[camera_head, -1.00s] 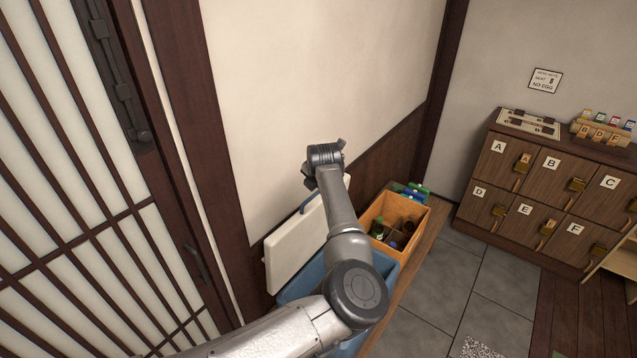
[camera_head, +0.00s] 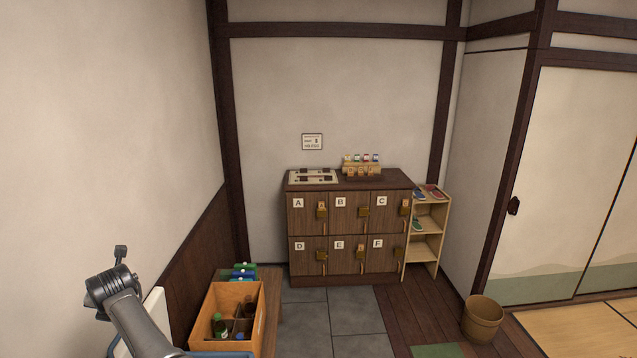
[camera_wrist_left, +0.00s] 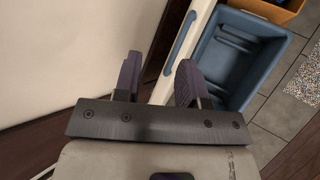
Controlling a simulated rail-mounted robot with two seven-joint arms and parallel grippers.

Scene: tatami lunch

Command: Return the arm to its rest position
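My left arm comes in at the lower left of the head view, with my left gripper (camera_head: 121,254) raised in front of the pale wall. In the left wrist view its two dark fingers (camera_wrist_left: 158,80) stand apart with nothing between them. Below the fingers in that view lie a white lid (camera_wrist_left: 186,40) with a blue edge and an open blue bin (camera_wrist_left: 238,60) that looks empty. My right gripper is in neither view.
An orange wooden crate (camera_head: 247,301) with bottles stands right of my arm. Lettered lockers (camera_head: 345,233) with padlocks stand at the back, beside a shoe shelf (camera_head: 437,230). A wooden bucket (camera_head: 482,319) stands at right. The grey tiled floor (camera_head: 345,312) is clear.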

